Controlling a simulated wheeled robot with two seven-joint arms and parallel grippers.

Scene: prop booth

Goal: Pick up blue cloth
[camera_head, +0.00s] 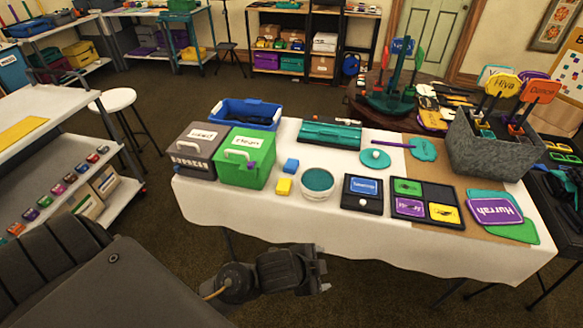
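I cannot pick out a spread blue cloth for sure. A small blue block-like item (291,165), which may be a folded cloth or a sponge, lies on the white-covered table (222,200), behind a similar yellow item (283,187). My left gripper (324,276) is low in front of the table, below its top and well apart from the blue item. Its two fingertips look apart, with nothing between them. My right gripper is not in view.
A green lidded box (246,173) and a grey one (197,150) stand left of the blue item. A bowl with teal contents (318,181) stands to its right. A blue bin (262,111) is behind. Signs and trays crowd the table's right side.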

